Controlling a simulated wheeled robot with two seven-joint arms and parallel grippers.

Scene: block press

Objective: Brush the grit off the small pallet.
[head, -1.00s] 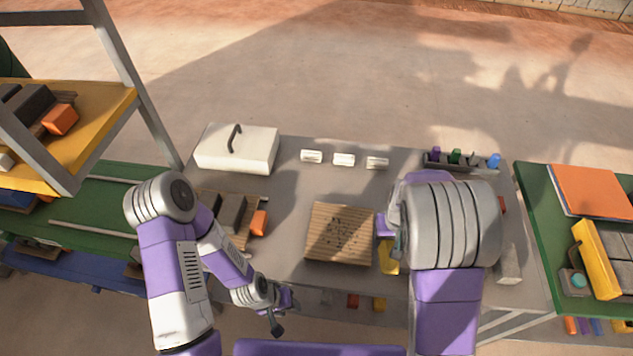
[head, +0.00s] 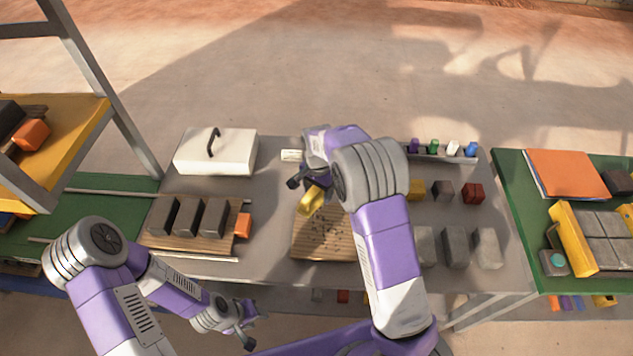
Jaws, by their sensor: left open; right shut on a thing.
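The small wooden pallet (head: 315,252) lies on the grey table, in the middle of the head view. Dark grit (head: 323,224) is scattered over its slats; my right arm hides its right part. My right gripper (head: 309,185) is shut on a yellow brush (head: 312,202), over the far left part of the pallet. I cannot tell whether the brush touches the slats. My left gripper (head: 245,326) is open and empty, low at the table's front edge, left of the pallet.
Coloured cubes (head: 472,192) and grey blocks (head: 455,246) stand at right, with a rack of coloured pegs (head: 433,148) behind.

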